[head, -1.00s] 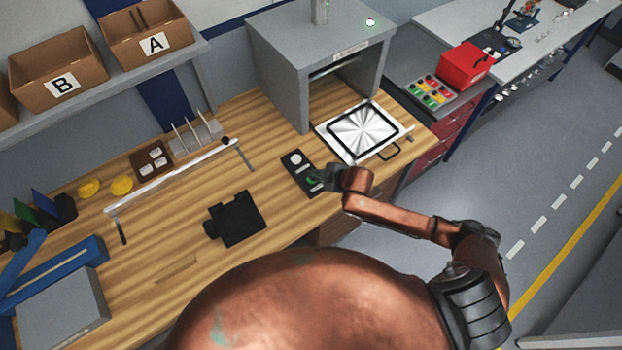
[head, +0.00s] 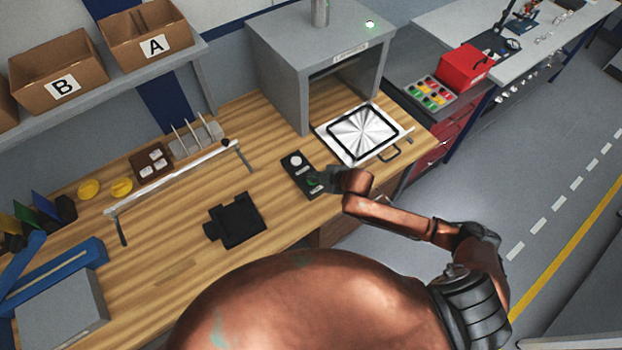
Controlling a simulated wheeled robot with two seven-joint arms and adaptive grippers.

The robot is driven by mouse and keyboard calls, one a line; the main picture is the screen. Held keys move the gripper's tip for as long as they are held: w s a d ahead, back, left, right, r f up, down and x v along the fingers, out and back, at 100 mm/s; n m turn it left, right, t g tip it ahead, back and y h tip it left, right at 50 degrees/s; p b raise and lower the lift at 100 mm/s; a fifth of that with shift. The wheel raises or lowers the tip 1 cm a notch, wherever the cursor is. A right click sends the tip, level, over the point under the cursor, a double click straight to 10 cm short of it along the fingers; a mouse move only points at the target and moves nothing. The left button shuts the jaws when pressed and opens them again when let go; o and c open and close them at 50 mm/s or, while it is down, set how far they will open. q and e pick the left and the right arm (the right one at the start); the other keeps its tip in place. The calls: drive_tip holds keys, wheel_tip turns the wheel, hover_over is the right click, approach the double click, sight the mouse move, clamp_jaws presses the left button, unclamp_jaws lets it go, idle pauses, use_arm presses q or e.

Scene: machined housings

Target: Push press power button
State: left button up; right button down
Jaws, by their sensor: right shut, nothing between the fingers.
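A black control box (head: 301,172) lies on the wooden bench, with a white round button (head: 295,160) at its far end and a green button (head: 313,182) at its near end. My right gripper (head: 324,181) is shut and empty, its tip at the green button. It partly hides that button, and I cannot tell whether it touches or presses it. No label on the box is readable. My left gripper is not in view.
A grey press housing (head: 290,75) with a lit green lamp (head: 369,24) stands behind. A white tray (head: 342,148) with a round-patterned plate sits in front of its opening. A black fixture (head: 236,220) lies left of the box. A silver rail (head: 180,178) stands farther left.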

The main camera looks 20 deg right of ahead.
drive_tip(key=shift+f, duration=0.15)
drive_tip(key=shift+s+f, duration=0.1)
drive_tip(key=shift+f, duration=0.35)
idle(0.3)
drive_tip(key=shift+d+r+p, duration=0.1)
drive_tip(key=shift+r+p, duration=0.15)
drive_tip(key=shift+p, duration=0.45)
drive_tip(key=shift+r, duration=0.1)
wheel_tip(320, 180, up, 6)
drive_tip(key=p, duration=0.6)
drive_tip(key=shift+r+p, duration=0.15)
drive_tip(key=shift+p, duration=0.2)
